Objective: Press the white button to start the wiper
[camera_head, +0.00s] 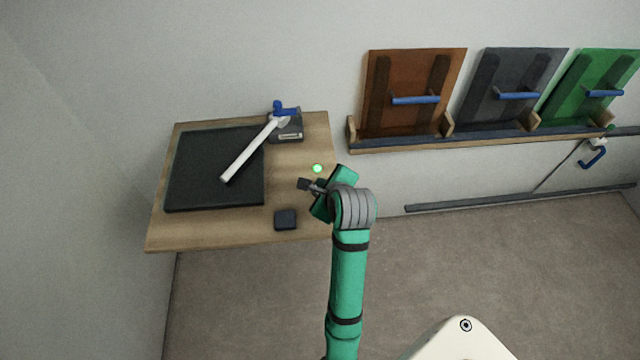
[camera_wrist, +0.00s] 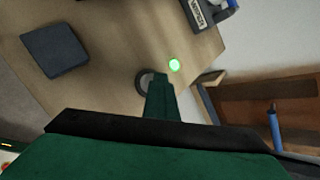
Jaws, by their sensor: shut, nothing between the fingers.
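My gripper (camera_head: 312,188) is shut and empty over the right part of the wooden table. In the wrist view its green finger (camera_wrist: 160,100) reaches to a grey round piece (camera_wrist: 146,78), which it partly covers. I cannot tell whether this piece is the button or whether they touch. No clearly white button shows. A small green light (camera_head: 317,168) glows just beyond the gripper; it also shows in the wrist view (camera_wrist: 174,65). The wiper (camera_head: 250,150) is a white arm lying diagonally across a dark panel (camera_head: 190,188), its upper end by a blue-topped dark box (camera_head: 287,130).
A dark square block (camera_head: 285,220) sits on the wooden table (camera_head: 215,232) near its front edge. A wall rack (camera_head: 440,142) at right holds brown, grey and green boards with blue handles. A blue hook (camera_head: 592,157) hangs below it. The floor in front is clear.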

